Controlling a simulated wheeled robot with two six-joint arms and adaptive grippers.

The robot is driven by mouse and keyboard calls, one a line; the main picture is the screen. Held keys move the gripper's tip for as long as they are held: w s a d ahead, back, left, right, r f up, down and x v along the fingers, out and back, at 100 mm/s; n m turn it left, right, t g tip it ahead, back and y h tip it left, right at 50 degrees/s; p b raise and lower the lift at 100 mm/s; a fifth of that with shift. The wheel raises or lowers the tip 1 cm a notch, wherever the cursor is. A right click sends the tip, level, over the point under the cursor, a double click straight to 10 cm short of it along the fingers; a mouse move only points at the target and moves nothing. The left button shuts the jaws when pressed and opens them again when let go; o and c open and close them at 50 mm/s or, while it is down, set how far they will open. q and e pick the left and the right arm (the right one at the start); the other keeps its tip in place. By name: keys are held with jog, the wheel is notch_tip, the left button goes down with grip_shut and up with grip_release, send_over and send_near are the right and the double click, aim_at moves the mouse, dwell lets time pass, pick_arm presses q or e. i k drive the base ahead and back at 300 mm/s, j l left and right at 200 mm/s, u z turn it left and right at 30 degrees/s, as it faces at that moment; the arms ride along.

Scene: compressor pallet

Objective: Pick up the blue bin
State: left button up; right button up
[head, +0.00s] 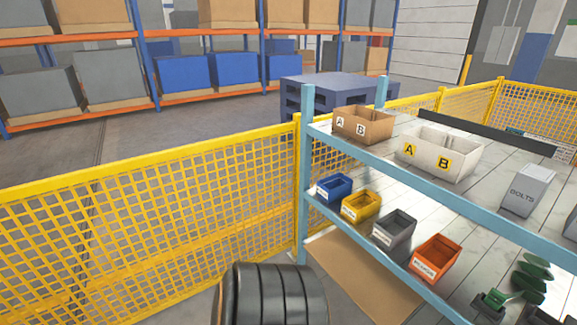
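The blue bin (334,187) is a small open-topped bin with a white label on its front. It stands upright on the lower level of the light-blue shelf rack (378,252), at the left end of a row of small bins, close to the rack's corner post. The yellow bin (362,206) stands just to its right. Nothing is seen holding the blue bin, and its inside looks empty, though its floor is partly hidden. Neither of my grippers is in view.
A grey bin (395,229) and an orange bin (436,259) continue the row. The upper level holds a cardboard box (363,125), a white box (440,154) and a bolts box (527,191). A yellow mesh fence (150,215) runs left of the rack.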

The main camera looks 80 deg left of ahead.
aim_at(334, 186)
jog(key=u, duration=2.2)
jog(key=i+j, duration=0.7)
jog(key=i+j+u, duration=0.15)
jog(key=i+j, duration=0.55)
jog(key=i, duration=0.2)
